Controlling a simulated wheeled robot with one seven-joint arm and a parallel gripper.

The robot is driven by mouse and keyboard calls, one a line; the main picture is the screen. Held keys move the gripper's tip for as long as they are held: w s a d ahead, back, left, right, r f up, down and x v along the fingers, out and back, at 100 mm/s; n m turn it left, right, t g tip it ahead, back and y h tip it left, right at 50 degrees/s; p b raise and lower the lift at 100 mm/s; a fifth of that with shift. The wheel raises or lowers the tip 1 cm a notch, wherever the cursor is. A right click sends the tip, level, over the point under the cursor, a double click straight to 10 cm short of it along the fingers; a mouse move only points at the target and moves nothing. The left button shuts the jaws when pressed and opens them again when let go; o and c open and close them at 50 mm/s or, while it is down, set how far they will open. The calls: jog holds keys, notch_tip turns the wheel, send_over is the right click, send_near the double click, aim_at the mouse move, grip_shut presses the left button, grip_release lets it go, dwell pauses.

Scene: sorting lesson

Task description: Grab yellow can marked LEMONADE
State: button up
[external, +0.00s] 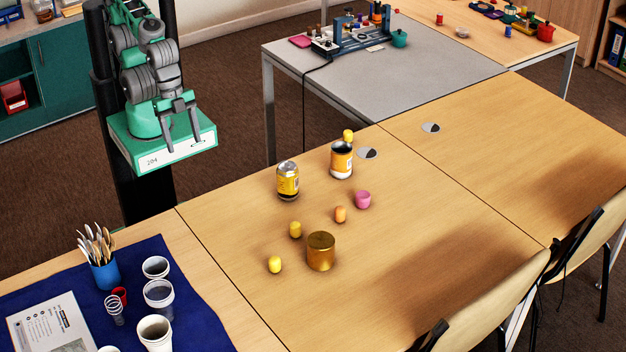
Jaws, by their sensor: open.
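A yellow can with a silver top (288,181) stands upright on the wooden table, left of centre; its lettering is too small to read. Behind it to the right stands a second can-like container (341,160) with an orange and white label and a dark band. I cannot tell from the lettering which one says LEMONADE. My gripper (182,146) is open and empty, fingers pointing down, up and to the left of the yellow can and well apart from it. It hangs in front of my green base box.
Near the cans are a gold cylinder (321,252), small yellow pieces (275,264), an orange piece (340,214) and a pink cup (363,199). A blue mat (205,328) with cups lies at front left. The table's right part is clear; chairs (500,300) stand along its front.

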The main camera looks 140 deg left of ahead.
jog(key=o, duration=0.4)
